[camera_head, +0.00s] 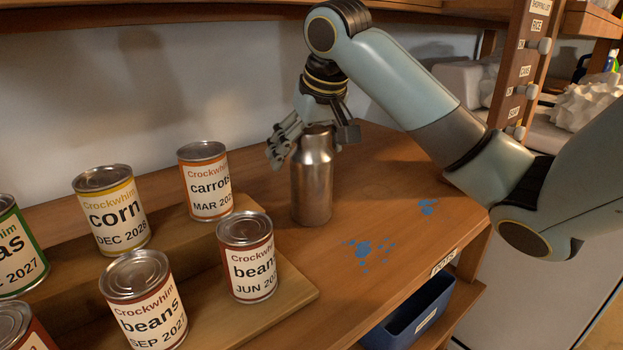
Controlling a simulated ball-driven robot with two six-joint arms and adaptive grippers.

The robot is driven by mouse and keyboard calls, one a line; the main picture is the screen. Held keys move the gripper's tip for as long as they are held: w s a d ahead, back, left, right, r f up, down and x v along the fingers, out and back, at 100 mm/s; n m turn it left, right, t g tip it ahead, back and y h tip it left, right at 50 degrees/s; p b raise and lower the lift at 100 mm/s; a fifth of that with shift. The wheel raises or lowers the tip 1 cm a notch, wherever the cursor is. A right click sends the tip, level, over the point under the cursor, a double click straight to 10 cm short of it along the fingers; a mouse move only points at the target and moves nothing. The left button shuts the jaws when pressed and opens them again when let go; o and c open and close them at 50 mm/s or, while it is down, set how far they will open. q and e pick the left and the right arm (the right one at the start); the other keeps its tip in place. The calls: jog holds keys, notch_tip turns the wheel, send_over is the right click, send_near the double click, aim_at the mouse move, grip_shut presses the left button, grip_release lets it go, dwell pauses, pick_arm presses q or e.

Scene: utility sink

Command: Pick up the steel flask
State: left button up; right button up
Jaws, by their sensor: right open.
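The steel flask (311,184) stands upright on the wooden shelf, right of the cans. It is a plain brushed-metal bottle with a narrower neck. My right gripper (312,148) comes down from above at the flask's top. Its fingers are open, one on the left and one on the right of the neck. The gripper partly hides the flask's top, and I cannot tell whether a finger touches it. My left gripper is not in view.
A carrots can (206,181) and a beans can (247,257) stand close left of the flask. Several more cans are further left on a stepped board (289,305). Blue stains (362,250) mark the clear wood at right. A blue bin (409,314) sits below.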

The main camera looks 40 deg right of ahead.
jog(key=c, duration=1.7)
jog(key=shift+c, duration=0.5)
jog(key=shift+r, duration=0.15)
